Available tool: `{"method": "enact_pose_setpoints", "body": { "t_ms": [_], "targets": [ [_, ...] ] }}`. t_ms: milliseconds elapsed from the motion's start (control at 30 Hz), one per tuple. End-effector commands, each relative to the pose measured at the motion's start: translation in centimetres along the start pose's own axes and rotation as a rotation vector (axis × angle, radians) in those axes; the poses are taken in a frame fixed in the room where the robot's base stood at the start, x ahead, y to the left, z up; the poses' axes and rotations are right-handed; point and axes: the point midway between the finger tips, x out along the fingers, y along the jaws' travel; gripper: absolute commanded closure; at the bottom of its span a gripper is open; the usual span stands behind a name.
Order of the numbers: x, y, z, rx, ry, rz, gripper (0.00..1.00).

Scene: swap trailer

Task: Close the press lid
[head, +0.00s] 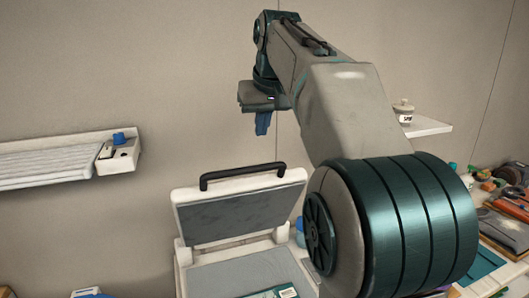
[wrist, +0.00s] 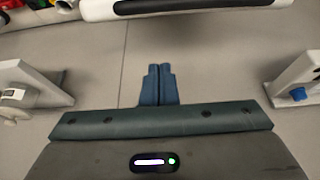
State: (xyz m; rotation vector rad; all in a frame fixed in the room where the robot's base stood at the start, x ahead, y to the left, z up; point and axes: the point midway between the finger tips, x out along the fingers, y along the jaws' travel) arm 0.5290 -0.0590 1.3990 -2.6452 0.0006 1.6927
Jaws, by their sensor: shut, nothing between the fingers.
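The press (head: 250,275) stands at the lower middle of the head view. Its lid (head: 235,215) is open and tilted up, with a grey inner face and a black handle (head: 243,175) along its top edge. In the wrist view a pale edge with a black bar, seemingly the lid's handle (wrist: 205,5), crosses the top. My gripper (head: 263,124) is above the handle in the head view, apart from it, with its blue fingers pointing down. In the wrist view the fingers (wrist: 158,84) are together and empty.
A teal item with a white label (head: 275,292) lies on the press bed. A wall shelf with a blue object (head: 118,138) is at left; another with a jar (head: 404,112) is at right. A cluttered bench (head: 495,235) is at far right. The wall around the gripper is bare.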

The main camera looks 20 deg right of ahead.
Motion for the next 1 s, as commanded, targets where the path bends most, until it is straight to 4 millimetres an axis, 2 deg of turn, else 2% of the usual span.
{"method": "enact_pose_setpoints", "body": {
  "t_ms": [100,167,300,533,1000],
  "targets": [
    [2.8,0.0,0.1,-0.001,-0.004,-0.001,1.0],
    [3.7,0.0,0.2,0.0,-0.001,0.0,1.0],
    [3.8,0.0,2.0,-0.001,0.001,0.0,1.0],
    [4.2,0.0,3.6,-0.001,0.001,0.0,1.0],
    [4.4,0.0,3.9,-0.001,0.001,0.0,1.0]
  ]
}}
